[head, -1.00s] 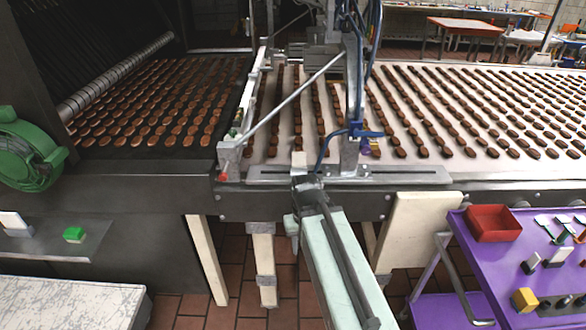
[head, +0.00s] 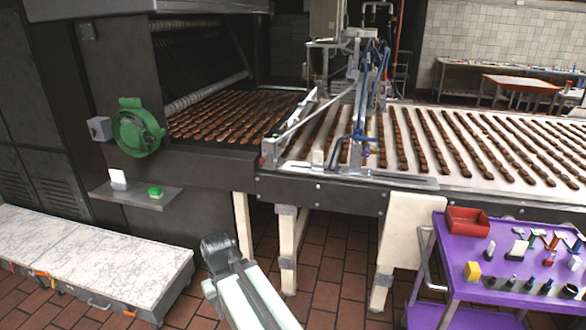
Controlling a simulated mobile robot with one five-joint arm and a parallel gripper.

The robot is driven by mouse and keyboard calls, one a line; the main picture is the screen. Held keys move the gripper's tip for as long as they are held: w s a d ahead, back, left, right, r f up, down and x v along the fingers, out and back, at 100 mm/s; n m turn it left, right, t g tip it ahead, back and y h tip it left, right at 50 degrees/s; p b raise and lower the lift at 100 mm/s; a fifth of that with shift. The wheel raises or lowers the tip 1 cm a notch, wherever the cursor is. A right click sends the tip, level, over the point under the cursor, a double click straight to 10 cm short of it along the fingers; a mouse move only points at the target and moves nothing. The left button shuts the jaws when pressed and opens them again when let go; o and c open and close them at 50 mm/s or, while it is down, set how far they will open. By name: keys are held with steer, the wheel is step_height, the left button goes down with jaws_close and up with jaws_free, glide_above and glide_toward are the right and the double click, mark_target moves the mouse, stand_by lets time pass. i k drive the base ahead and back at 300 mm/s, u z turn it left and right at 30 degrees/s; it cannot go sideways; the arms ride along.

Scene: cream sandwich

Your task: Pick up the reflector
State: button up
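I cannot tell for sure which thing is the reflector. A small white block (head: 318,158) stands at the front edge of the conveyor, left of the blue hose, but it is too small to identify. My arm reaches up from the bottom of the view, and its dark end with my gripper (head: 215,246) is over the floor in front of the machine, left of the pale legs. No finger gap shows there, and I see nothing held.
A purple cart (head: 452,262) at right carries a red bin (head: 466,221), a yellow block (head: 472,271) and several small tools. A marble-topped bench (head: 90,255) stands at lower left.

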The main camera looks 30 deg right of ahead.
mark_target(317, 156)
steer(key=z, duration=0.35)
steer(key=i, duration=0.95)
steer(key=u, duration=0.6)
